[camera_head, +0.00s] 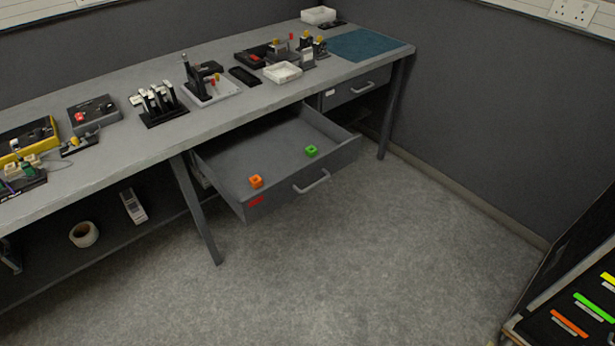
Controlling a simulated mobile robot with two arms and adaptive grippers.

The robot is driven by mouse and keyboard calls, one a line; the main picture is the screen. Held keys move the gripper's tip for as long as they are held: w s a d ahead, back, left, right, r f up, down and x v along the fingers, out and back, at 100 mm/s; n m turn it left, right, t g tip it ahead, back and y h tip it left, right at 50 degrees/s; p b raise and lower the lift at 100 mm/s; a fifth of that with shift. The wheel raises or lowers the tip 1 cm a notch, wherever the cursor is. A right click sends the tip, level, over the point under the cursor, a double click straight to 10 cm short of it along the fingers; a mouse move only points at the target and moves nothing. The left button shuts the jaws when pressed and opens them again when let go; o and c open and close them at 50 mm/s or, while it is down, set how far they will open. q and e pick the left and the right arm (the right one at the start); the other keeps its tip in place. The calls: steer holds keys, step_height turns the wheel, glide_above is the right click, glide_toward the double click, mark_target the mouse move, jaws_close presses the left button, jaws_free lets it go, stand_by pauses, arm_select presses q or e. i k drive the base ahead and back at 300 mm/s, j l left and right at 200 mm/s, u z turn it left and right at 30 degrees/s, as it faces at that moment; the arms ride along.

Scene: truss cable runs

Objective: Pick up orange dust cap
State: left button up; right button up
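The orange dust cap (256,181) is a small block-like piece. It lies in the open grey drawer (225,165) under the workbench, near the drawer's front left corner. A similar green cap (311,151) lies in the same drawer, further right. Neither of my grippers shows in the head view, so nothing is seen touching either cap.
The drawer stands pulled out, with a bar handle (312,182) and a red mark on its front. Tools and white trays (282,72) crowd the bench top (220,110). A bench leg (199,215) stands left of the drawer. The floor (330,270) in front is clear.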

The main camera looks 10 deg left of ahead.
mark_target(255, 182)
steer(key=i+l+u, duration=0.15)
steer(key=i+u, duration=0.2)
steer(key=i+l+u, duration=0.7)
steer(key=i+j, duration=0.05)
